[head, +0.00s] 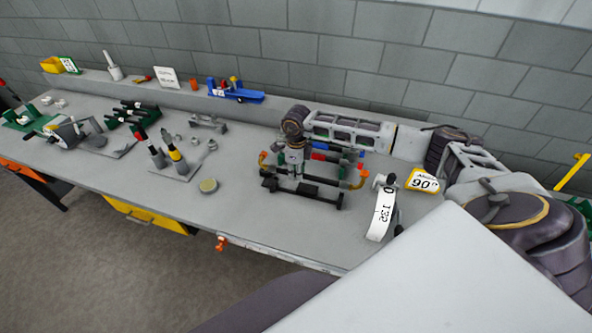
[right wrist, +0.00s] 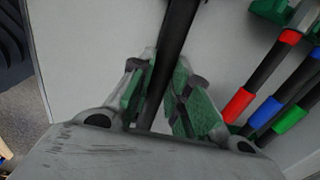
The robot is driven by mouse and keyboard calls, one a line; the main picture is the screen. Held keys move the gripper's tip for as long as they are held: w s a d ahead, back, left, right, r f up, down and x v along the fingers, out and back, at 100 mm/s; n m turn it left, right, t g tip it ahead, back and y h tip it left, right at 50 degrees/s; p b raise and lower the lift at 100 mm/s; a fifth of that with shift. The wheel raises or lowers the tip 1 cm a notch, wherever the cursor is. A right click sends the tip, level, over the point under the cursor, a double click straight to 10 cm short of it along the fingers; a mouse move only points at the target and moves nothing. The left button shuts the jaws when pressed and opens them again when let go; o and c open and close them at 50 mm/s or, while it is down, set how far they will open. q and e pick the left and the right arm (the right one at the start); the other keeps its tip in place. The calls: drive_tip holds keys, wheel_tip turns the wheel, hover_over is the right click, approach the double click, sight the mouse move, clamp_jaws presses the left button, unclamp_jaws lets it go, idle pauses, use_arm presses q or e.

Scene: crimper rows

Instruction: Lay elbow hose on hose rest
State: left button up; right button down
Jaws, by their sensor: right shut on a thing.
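My right gripper (head: 296,172) points down over the right half of the bench. In the right wrist view its green-padded fingers (right wrist: 163,85) are shut on a black hose (right wrist: 178,30), which I take for the elbow hose. It runs lengthwise through the jaws and out of the top of that view. In the head view a low black stand (head: 310,195), probably the hose rest, is below and in front of the gripper. The gripper partly hides the hose, so I cannot tell whether it touches the stand. My left gripper is not in view.
Black hoses with red, blue and green bands (right wrist: 238,104) lie close beside the gripper.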

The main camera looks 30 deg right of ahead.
idle(0.6)
drive_tip(key=shift+f+b, duration=2.65)
drive_tip(key=shift+f, duration=0.55)
drive_tip(key=shift+f+b, duration=0.15)
drive_tip(key=shift+b, duration=0.15)
drive_tip(key=c, duration=1.3)
unclamp_jaws()
drive_tip(key=shift+o, duration=0.2)
